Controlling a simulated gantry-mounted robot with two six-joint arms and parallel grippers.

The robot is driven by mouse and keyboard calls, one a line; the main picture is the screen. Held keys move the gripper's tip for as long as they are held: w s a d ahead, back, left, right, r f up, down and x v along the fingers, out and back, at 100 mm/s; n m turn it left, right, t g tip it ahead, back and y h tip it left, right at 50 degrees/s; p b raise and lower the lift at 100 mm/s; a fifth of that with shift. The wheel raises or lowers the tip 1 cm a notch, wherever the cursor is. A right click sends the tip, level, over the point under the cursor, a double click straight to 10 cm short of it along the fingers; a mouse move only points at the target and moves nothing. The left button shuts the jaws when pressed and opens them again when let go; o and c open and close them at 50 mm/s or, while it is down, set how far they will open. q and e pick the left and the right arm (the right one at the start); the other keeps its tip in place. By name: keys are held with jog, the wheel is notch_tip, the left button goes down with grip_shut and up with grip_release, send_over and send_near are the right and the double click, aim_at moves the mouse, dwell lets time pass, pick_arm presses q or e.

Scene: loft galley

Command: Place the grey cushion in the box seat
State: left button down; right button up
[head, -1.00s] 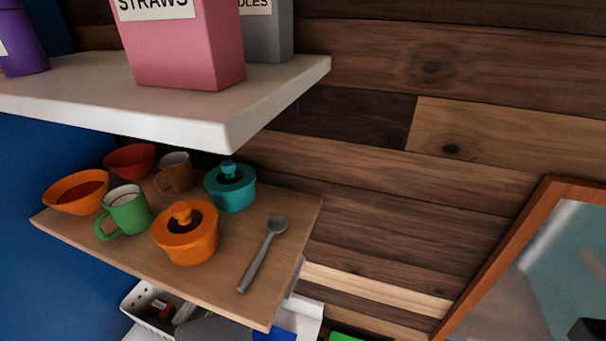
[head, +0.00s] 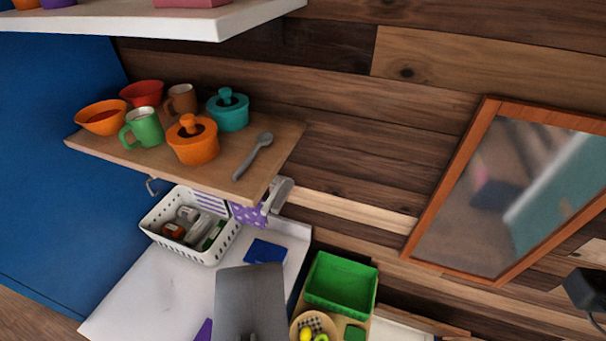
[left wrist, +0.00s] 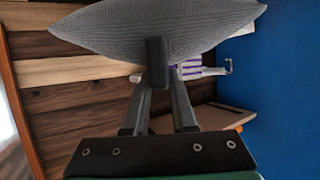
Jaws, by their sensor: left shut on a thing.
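The grey cushion (left wrist: 165,25) spans the top of the left wrist view, with a woven surface and pointed ends. My left gripper (left wrist: 157,62) is shut on its near edge, and one dark fingertip lies over the cloth. In the head view the cushion (head: 250,295) shows as a grey rectangle at the bottom middle, cut off by the frame. Only a small dark bit of the left gripper (head: 250,338) shows there. I cannot make out the box seat in either view. My right gripper is not in view.
A wooden shelf (head: 110,155) holds bowls, mugs, lidded pots and a spoon. Below are a white basket (head: 205,252) and a white counter (head: 150,290). A green bin (head: 340,285) stands right of the cushion. A wood-framed mirror (head: 450,205) is at right.

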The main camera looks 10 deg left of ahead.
pick_arm(q)
jog(key=d+f+m+h, duration=0.2)
jog(key=d+m+h, duration=0.2)
jog(key=d, duration=0.5)
jog(key=a+r+n+y, duration=0.1)
jog(key=a+n+y, duration=0.2)
jog(key=a, duration=0.3)
jog(key=a+r+n+g+y, duration=0.1)
jog(key=a+r+n+y, duration=0.1)
jog(key=a, duration=0.5)
jog(key=shift+s+a+n+y, duration=0.25)
jog(key=shift+s+n+y, duration=0.15)
jog(key=shift+n+y, duration=0.25)
jog(key=shift+s+a+f, duration=0.1)
jog(key=shift+f, duration=0.05)
